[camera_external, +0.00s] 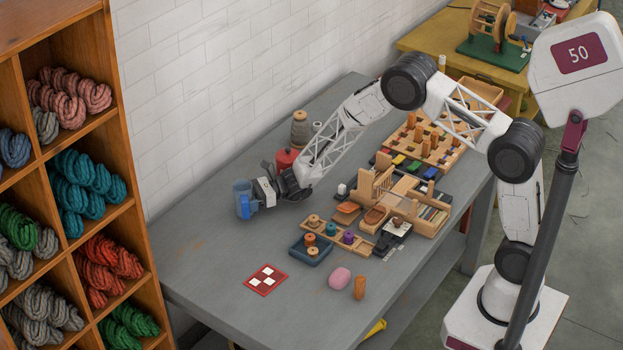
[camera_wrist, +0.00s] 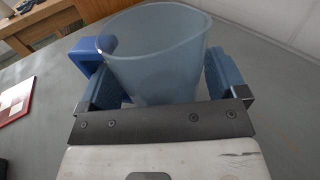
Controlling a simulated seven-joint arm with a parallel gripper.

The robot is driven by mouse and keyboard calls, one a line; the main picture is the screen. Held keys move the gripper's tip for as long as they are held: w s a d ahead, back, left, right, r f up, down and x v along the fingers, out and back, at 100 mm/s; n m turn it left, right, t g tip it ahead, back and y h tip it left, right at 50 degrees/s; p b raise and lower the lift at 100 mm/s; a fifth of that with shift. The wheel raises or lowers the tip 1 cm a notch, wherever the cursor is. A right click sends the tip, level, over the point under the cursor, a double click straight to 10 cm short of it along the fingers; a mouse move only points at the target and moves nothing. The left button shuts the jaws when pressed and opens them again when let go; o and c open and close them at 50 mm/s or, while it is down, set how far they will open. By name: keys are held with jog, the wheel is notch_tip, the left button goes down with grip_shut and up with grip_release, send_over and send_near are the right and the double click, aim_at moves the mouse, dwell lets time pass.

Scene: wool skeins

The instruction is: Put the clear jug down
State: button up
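The clear jug (camera_external: 241,190) is bluish and see-through, and it stands upright at the end of my gripper (camera_external: 258,197), over the left part of the grey table. In the wrist view the jug (camera_wrist: 155,55) sits between the two blue finger pads of my gripper (camera_wrist: 168,88), with its open rim up. The pads lie against its sides. A solid blue part, apparently its handle (camera_wrist: 90,52), shows on its left side. The jug looks empty. Its base is hidden in the wrist view, and I cannot tell whether it touches the table.
A red mat with white squares (camera_external: 265,280) lies to the front right of the jug. A red pot (camera_external: 286,160) and a grey cone (camera_external: 301,130) stand behind. A blue tray (camera_external: 310,250) and wooden racks (camera_external: 405,195) fill the right. A yarn shelf (camera_external: 150,285) borders the left.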

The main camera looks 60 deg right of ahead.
jog(key=shift+r, duration=0.1)
jog(key=shift+d, duration=0.1)
jog(key=shift+s+d+r, duration=0.1)
jog(key=shift+s+d, duration=0.1)
jog(key=shift+d, duration=0.1)
jog(key=shift+v, duration=3.3)
jog(key=shift+s, duration=0.1)
